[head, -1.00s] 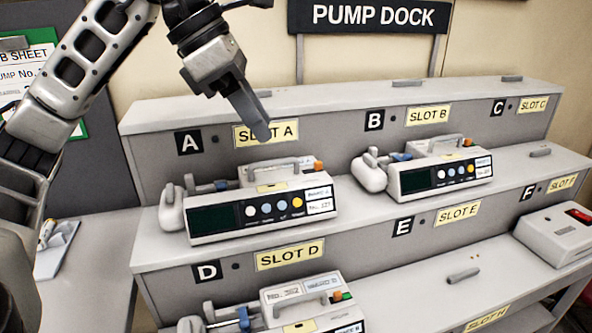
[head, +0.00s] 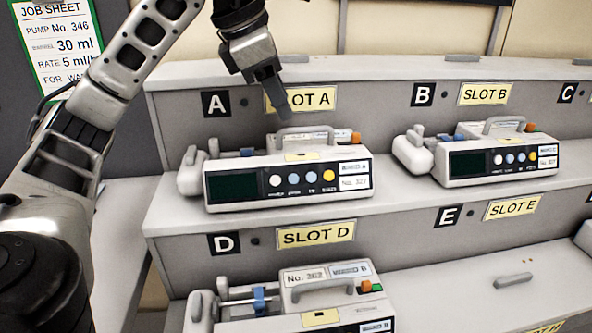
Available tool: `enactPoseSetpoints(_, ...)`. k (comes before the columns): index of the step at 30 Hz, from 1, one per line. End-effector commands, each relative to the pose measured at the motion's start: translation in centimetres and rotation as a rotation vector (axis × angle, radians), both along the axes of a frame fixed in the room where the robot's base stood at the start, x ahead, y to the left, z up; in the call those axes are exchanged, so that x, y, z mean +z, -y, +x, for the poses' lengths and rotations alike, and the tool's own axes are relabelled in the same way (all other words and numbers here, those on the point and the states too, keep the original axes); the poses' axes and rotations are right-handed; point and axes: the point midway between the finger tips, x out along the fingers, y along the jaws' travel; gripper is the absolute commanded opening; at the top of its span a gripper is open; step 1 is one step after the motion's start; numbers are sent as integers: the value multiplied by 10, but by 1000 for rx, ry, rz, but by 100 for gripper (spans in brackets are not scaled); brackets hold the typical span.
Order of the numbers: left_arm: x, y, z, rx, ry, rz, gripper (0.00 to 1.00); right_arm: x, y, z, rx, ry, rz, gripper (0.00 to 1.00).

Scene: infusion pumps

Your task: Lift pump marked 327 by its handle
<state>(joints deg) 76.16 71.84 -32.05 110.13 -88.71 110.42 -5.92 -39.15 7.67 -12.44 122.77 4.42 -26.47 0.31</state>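The pump in slot A (head: 240,186) is pale grey with a dark screen, and its label reads No. 327. It sits upright on the upper shelf. Its grey arched handle (head: 304,131) is on top. My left gripper (head: 278,112) points down just above and left of this handle in the picture. A gap to the handle cannot be judged, and its fingers overlap from this side, so its opening is unclear. My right gripper is out of view.
A similar pump stands in slot B (head: 470,165); its number is hard to read. Another pump (head: 300,310) stands in slot D below. Slot E's shelf (head: 440,275) has only a small grey handle-like piece (head: 513,280). A job sheet (head: 62,50) hangs at left.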

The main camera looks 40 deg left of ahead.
Motion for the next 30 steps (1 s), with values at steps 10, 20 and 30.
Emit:
enactPoseSetpoints(10, -44, -2, 17, -1, -3, 2, 36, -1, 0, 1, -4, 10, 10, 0)
enactPoseSetpoints(20, -46, -2, 19, 0, -1, 1, 25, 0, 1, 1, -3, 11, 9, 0)
enactPoseSetpoints(30, -46, -2, 19, 0, 0, 0, 0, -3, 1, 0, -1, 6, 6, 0)
